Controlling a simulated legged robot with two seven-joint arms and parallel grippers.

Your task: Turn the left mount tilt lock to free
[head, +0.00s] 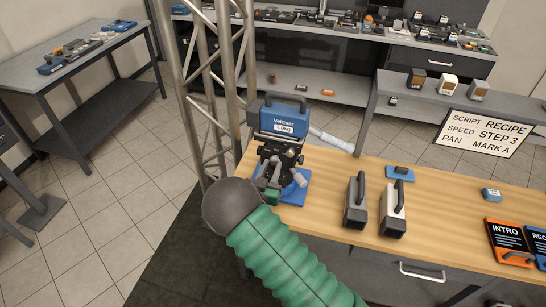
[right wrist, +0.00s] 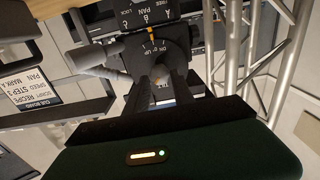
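The left mount is a black tilt head (head: 283,158) on a blue base (head: 296,190) at the table's left end. It carries a blue box (head: 284,122) labelled 1.8kg. In the right wrist view the mount's dark side (right wrist: 152,50) appears upside down, with UP and DN marks and FREE and LOCK lettering. My right gripper (head: 268,180) reaches the near side of the mount. In the right wrist view its dark fingers (right wrist: 160,78) point at the mount's side, close around a small greyish part. I cannot tell whether they touch or grip it. My left gripper is out of view.
A metal truss (head: 208,90) stands just left of the mount. A pale handle (head: 332,141) sticks out to the right. Two upright handled blocks (head: 355,202) (head: 393,208) stand on the wooden table (head: 440,212). A sign (head: 484,133) reads STEP 3, MARK A.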

